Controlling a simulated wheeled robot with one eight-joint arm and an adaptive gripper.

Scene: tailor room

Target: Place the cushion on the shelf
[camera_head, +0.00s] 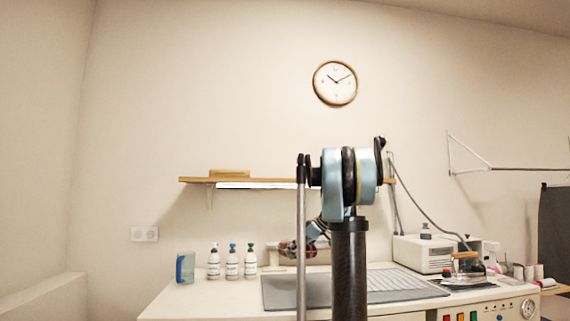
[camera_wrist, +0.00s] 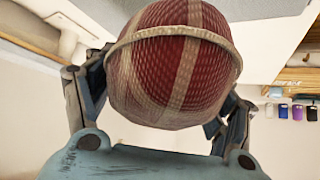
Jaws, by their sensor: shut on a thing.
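The cushion (camera_wrist: 172,70) is a rounded, red-and-beige checked thing with a beige seam band, filling the upper middle of the wrist view. My gripper (camera_wrist: 165,95) is shut on it, with a finger on each side; the fingertips are partly hidden behind it. In the head view my gripper (camera_head: 312,232) shows small beside my dark arm column, with the cushion (camera_head: 290,247) at its left, above the table and below the shelf. The wooden shelf (camera_head: 275,181) is fixed to the wall at the back.
A flat wooden item (camera_head: 230,173) lies on the shelf's left part. A clock (camera_head: 335,83) hangs above.

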